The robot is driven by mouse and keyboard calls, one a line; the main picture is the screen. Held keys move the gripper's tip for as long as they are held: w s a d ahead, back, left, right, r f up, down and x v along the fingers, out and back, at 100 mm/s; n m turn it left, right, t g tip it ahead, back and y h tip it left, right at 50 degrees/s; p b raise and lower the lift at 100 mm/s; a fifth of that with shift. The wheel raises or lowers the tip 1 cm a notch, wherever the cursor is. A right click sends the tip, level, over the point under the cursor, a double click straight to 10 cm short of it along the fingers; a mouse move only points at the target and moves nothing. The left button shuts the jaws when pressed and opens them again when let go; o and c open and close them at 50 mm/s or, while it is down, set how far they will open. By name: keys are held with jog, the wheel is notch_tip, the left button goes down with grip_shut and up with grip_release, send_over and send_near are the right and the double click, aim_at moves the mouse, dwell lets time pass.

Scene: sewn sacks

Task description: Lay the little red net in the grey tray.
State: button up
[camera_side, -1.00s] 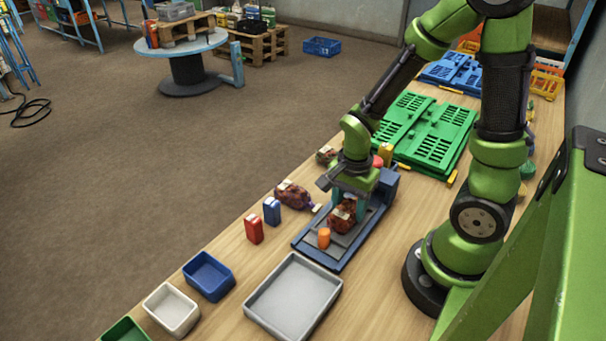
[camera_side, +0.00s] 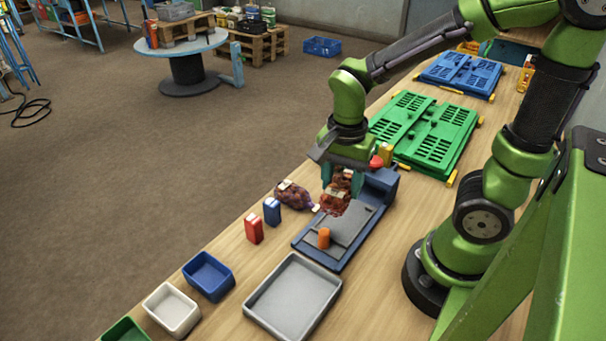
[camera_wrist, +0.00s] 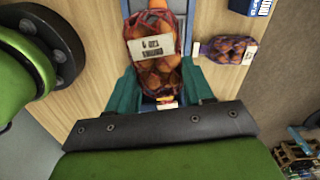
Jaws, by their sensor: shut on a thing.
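The little red net (camera_side: 334,204), filled with brownish-orange round things and bearing a white label, hangs from my gripper (camera_side: 341,179). It is held just above the blue and grey scale-like platform (camera_side: 350,228). In the wrist view the red net (camera_wrist: 154,48) lies between the teal fingers of my gripper (camera_wrist: 158,90), which are shut on it. The grey tray (camera_side: 293,297) stands in front of the platform, empty, to the lower left of my gripper in the side view.
A purple net (camera_side: 293,195) lies left of the platform, near a blue carton (camera_side: 271,211) and a red carton (camera_side: 253,229). Blue (camera_side: 208,276), white (camera_side: 171,309) and green bins stand left of the tray.

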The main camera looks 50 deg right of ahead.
jog(key=a+f+n, duration=0.1)
jog(key=a+n, duration=0.1)
jog(key=a, duration=0.8)
jog(key=m, duration=0.4)
send_near(295, 300)
notch_tip(295, 300, down, 6)
jog(key=shift+r, duration=0.2)
jog(key=o, duration=1.2)
jog(key=shift+f, duration=0.15)
